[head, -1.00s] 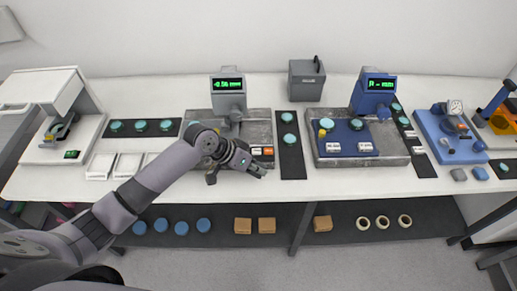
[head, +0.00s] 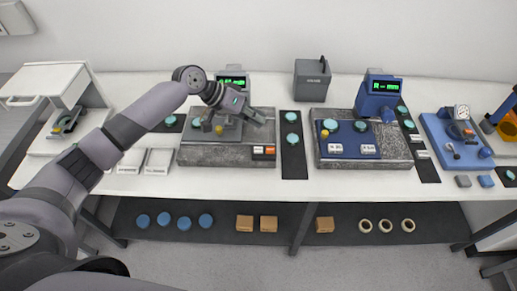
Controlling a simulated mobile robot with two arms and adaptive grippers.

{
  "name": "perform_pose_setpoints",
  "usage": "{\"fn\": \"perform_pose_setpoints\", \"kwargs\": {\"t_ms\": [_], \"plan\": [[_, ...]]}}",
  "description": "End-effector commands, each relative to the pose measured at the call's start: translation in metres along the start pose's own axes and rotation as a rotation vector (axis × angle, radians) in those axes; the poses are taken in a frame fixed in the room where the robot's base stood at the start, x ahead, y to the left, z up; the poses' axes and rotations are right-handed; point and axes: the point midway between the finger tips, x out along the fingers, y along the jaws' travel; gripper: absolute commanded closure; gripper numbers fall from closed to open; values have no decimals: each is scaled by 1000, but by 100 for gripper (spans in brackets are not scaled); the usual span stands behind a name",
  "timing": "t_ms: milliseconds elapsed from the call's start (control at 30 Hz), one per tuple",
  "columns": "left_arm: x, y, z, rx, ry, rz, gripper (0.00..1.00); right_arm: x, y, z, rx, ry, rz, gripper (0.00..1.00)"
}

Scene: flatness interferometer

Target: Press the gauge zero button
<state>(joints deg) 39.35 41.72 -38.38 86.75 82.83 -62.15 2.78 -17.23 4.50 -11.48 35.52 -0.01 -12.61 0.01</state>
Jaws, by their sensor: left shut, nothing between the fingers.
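A grey gauge with a lit green display (head: 232,82) stands on a grey stone base (head: 215,155). Its lower part is partly hidden behind my left arm. Two small labelled buttons, side by side (head: 264,152), sit at the base's front right; their text is too small to read. My left gripper (head: 258,117) is shut and empty, above the back right of the base, behind and apart from these buttons. A blue gauge with a green display (head: 383,85) stands to the right, with two white labelled buttons (head: 353,149) on its base. My right gripper is not in view.
Dark strips with teal discs (head: 291,139) lie between the stations. A grey box (head: 312,80) stands at the back. A blue device with a dial (head: 455,140) is at the right. White trays (head: 158,161) lie left of the grey base. The front table edge is clear.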

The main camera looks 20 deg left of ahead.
Motion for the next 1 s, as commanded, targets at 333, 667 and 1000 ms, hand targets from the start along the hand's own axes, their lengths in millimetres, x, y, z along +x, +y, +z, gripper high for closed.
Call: {"fn": "perform_pose_setpoints", "kwargs": {"t_ms": [333,667,1000], "plan": [[26,-19,19,1,-1,-1,100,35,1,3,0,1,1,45],[55,-40,40,-1,0,1,100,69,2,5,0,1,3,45],[60,-44,44,1,0,0,100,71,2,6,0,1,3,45]]}}
